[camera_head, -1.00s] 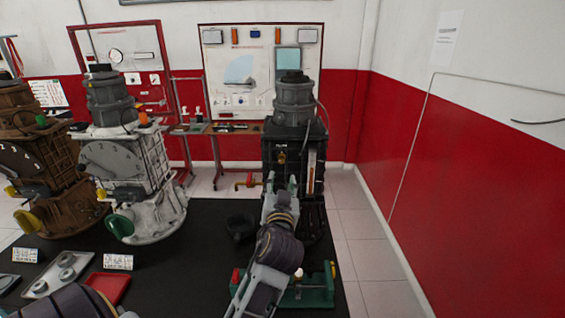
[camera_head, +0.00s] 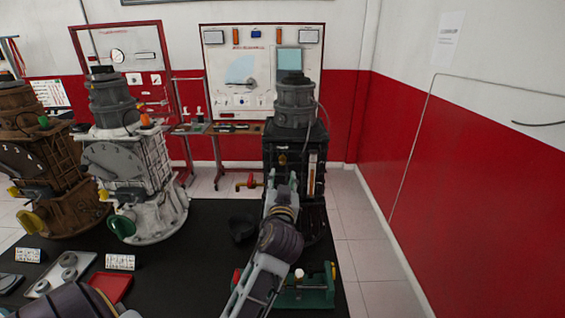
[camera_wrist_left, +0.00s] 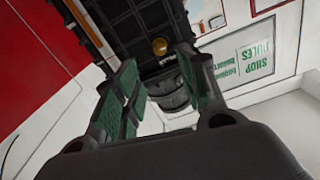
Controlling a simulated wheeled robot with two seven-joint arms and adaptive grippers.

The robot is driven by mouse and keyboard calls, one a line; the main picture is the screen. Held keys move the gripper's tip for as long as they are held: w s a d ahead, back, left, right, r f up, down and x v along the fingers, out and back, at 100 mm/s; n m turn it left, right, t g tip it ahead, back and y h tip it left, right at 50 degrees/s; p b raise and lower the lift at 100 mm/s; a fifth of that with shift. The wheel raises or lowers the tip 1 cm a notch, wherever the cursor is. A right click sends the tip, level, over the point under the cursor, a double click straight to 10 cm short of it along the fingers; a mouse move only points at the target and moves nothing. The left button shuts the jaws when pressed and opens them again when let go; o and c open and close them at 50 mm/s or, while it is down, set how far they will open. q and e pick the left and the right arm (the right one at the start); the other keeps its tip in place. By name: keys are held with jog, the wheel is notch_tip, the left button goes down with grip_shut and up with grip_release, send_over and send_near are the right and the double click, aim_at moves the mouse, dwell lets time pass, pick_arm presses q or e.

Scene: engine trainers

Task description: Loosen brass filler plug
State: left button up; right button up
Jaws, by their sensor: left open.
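The brass filler plug (camera_wrist_left: 160,46) is a small round brass piece on the dark face of the black engine trainer (camera_wrist_left: 130,25). In the head view a small brass spot (camera_head: 282,158) shows on the front of the black trainer (camera_head: 293,135), just above my left gripper (camera_head: 283,181). In the left wrist view my left gripper (camera_wrist_left: 158,60) is open, with green-faced fingers on both sides of the view. The plug appears between and beyond the fingertips, and I see no contact. My right gripper is not in view.
White (camera_head: 128,175) and brown (camera_head: 55,180) trainers stand to the left. On the black mat are a dark bowl-like part (camera_head: 242,230), a red tray (camera_head: 108,286), a grey tray (camera_head: 62,272) and a green fixture (camera_head: 305,294). A red wall (camera_head: 450,190) is on the right.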

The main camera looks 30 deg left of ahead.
aim_at(282, 162)
pick_arm(q)
jog(key=shift+p+x, duration=1.4)
jog(key=shift+x, duration=4.1)
grip_shut()
